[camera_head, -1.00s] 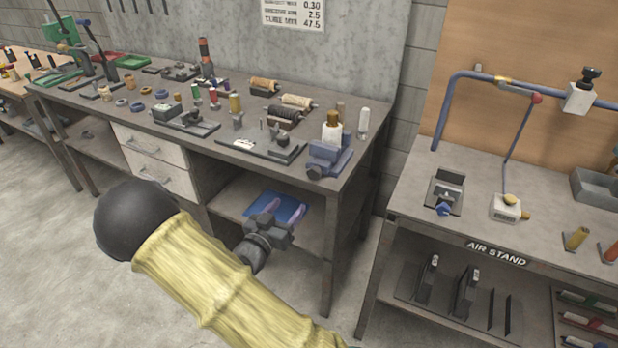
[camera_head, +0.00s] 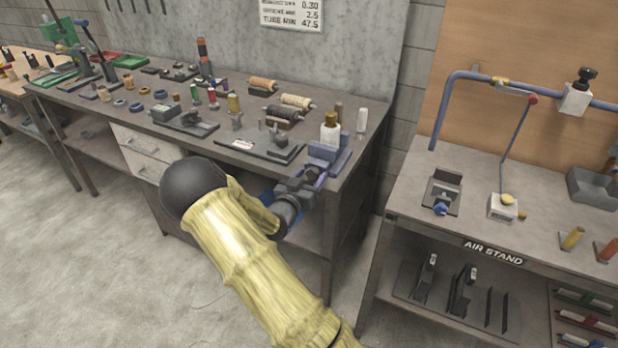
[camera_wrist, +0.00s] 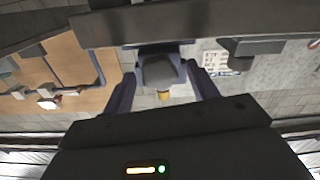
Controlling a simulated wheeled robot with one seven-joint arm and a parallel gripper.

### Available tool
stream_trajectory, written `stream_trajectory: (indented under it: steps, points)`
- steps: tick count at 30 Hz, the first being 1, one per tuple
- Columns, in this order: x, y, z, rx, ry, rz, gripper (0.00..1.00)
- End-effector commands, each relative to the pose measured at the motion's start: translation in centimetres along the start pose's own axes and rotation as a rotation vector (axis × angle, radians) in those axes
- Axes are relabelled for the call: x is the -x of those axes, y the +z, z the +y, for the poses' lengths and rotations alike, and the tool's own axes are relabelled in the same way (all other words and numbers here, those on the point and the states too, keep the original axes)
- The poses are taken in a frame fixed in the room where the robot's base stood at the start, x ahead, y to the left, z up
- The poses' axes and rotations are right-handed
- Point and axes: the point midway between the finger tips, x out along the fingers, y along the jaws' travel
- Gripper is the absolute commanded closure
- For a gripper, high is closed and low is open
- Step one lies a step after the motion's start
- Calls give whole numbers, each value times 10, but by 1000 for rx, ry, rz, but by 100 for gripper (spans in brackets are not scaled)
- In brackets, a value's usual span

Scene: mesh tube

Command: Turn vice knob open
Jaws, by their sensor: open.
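The blue vice (camera_head: 329,157) stands at the front right corner of the workbench. Its dark knob (camera_wrist: 160,71) faces my gripper in the wrist view, with part of the blue vice body behind it. My gripper (camera_head: 316,176) is at the bench's front edge, right before the vice, and hides the knob in the head view. In the wrist view my gripper (camera_wrist: 162,88) is open, with one bluish finger to each side of the knob. I cannot tell whether either finger touches it.
A white bottle with a brownish cap (camera_head: 330,130) stands just behind the vice. A dark plate with a fixture (camera_head: 268,143) lies to its left on the workbench (camera_head: 225,158). The air stand (camera_head: 415,195) is to the right, across a gap.

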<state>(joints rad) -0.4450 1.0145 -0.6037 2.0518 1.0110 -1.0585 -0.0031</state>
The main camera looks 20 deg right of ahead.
Motion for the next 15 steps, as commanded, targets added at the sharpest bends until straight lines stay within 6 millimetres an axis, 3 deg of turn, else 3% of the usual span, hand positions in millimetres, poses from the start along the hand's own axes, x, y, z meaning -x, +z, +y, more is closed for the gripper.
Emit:
stream_trajectory:
  steps: [5, 12, 15]
  points:
    - [0, 0, 0, 0, 1, 0, 41]
    - [0, 0, 0, 0, 1, 0, 84]
    - [0, 0, 0, 2, 1, 0, 86]
